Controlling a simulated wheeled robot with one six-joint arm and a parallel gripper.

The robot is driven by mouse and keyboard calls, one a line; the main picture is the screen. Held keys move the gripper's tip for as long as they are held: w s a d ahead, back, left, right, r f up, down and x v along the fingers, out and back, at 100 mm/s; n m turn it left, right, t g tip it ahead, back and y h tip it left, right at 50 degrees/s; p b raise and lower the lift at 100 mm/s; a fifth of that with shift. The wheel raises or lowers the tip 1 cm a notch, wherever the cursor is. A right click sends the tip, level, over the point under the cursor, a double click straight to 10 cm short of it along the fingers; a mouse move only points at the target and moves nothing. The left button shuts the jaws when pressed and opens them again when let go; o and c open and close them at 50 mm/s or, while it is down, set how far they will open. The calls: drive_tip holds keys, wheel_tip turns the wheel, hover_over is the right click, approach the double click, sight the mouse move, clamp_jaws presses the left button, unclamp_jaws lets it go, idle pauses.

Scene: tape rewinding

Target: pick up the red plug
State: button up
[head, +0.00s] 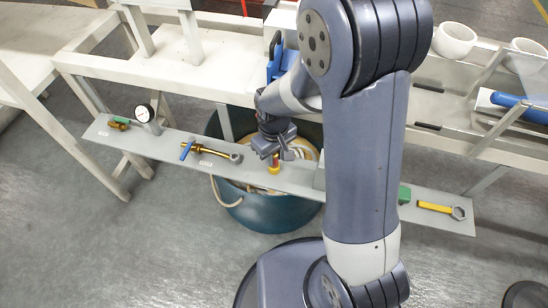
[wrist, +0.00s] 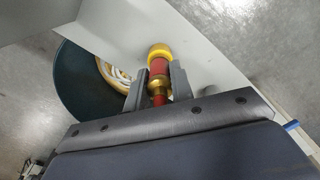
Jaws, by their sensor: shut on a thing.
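The red plug is a small red cylinder with a yellow end and a gold-coloured band. In the wrist view the red plug (wrist: 159,68) stands between the two grey fingers of my gripper (wrist: 157,86), which is shut on it. In the head view the red plug (head: 274,169) shows just below my gripper (head: 271,159), at the long narrow grey shelf (head: 255,173). Its upper part is hidden by the fingers there. I cannot tell whether its yellow end touches the shelf.
A blue-handled brass tool (head: 207,151), a gauge (head: 143,113) and a green-and-brass fitting (head: 119,123) are left on the shelf. A yellow wrench (head: 436,207) lies at its right end. A dark teal tub (head: 262,212) with coiled hose stands beneath. My arm hides part of the shelf.

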clamp_jaws()
wheel_tip(320, 180, up, 18)
drive_tip(key=p, duration=0.4)
idle(0.5)
